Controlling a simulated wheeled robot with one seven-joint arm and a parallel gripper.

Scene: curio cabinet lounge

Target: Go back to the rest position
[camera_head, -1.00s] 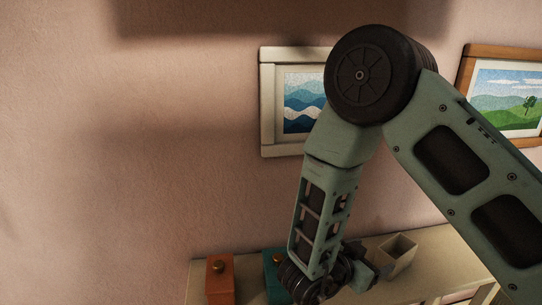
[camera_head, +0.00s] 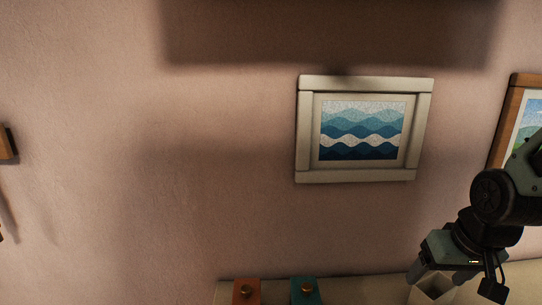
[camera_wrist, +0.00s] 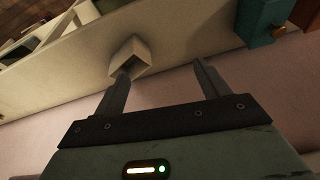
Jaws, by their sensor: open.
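My gripper (camera_head: 438,284) is at the lower right of the head view, pointing down above the cabinet top. In the wrist view my gripper (camera_wrist: 163,68) shows two fingers spread apart with nothing between them. A small open cream box (camera_wrist: 130,56) appears close to the tip of the left finger there. I cannot tell whether they touch. The same cream box (camera_head: 428,298) shows beneath the gripper in the head view, partly cut off.
An orange box (camera_head: 246,293) and a teal box (camera_head: 305,292), each with a round knob, stand on the cream cabinet (camera_head: 360,287). A wave picture (camera_head: 361,130) and a landscape picture (camera_head: 530,115) hang on the pink wall. The wall area at left is mostly bare.

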